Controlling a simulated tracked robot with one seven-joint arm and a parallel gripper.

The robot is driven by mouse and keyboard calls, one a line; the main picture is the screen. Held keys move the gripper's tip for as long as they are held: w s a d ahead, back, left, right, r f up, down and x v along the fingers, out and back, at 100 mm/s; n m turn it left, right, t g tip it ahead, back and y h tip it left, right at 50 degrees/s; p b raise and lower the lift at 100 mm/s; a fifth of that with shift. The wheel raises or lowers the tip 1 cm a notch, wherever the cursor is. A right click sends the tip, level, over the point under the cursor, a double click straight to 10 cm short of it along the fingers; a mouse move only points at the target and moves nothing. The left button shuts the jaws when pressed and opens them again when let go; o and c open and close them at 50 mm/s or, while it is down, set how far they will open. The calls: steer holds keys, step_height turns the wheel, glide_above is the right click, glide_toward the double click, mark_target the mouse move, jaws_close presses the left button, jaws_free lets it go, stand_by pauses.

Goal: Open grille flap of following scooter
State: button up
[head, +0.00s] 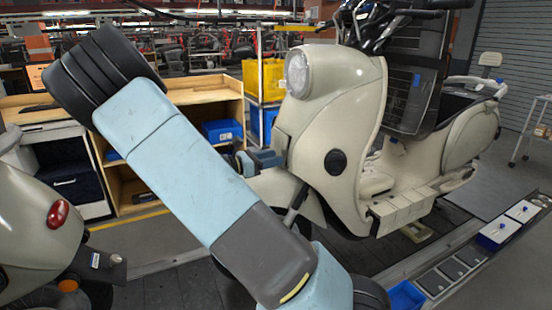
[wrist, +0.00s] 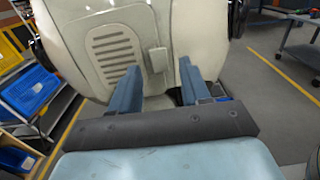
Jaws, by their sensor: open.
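The following scooter (head: 335,100) is cream, with a round headlight, and stands at the centre right in the head view, its front facing left. In the wrist view its cream front (wrist: 72,18) fills the upper middle. The grille flap (wrist: 112,48) is a cream panel with several horizontal slots, and it looks closed. A small upright cream block (wrist: 158,60) sits at its right edge. My gripper (wrist: 160,70) is open and empty, its two blue fingers pointing at the scooter's front, below and right of the slots. Contact cannot be told. In the head view my arm partly hides the gripper (head: 264,159).
Another cream scooter's rear (head: 35,220) with a red lamp is at the far left. Behind my arm is a wooden bench (head: 205,95) with blue bins. Parts trays (head: 470,262) line the conveyor at right. A trolley (wrist: 303,48) stands beyond open floor.

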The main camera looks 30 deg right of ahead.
steer(key=shift+d, duration=0.85)
jaws_close()
